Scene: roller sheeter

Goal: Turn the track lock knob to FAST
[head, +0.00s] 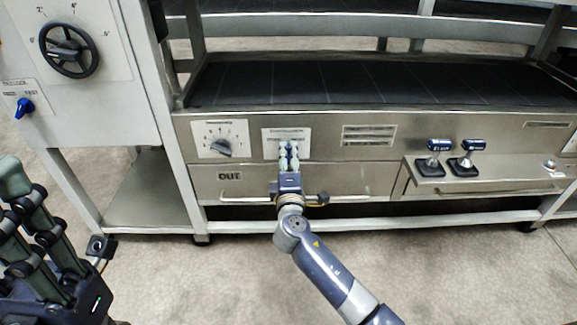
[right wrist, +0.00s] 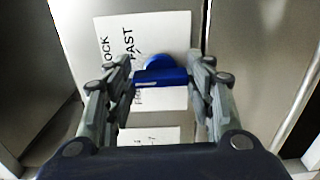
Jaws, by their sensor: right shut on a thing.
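My right gripper (head: 288,152) is at a small label plate (head: 271,136) on the machine's front panel. In the right wrist view, its fingers (right wrist: 161,80) are shut on a blue knob (right wrist: 160,63), whose bar spans crosswise between the fingertips. The knob's white plate (right wrist: 160,30) reads "LOCK" and "FAST", with a partly covered word below. The fingers hide the knob in the head view, and I cannot tell which mark it points at. My left gripper (head: 17,195) is at the lower left, its fingers apart, empty and away from the panels.
Another blue knob (head: 25,107) with a label sits on the left panel, below a black handwheel (head: 70,50). A grey dial (head: 220,148) is left of my right gripper. Two dark levers (head: 433,160) stand on a ledge to the right. A drawer marked OUT (head: 229,176) is below.

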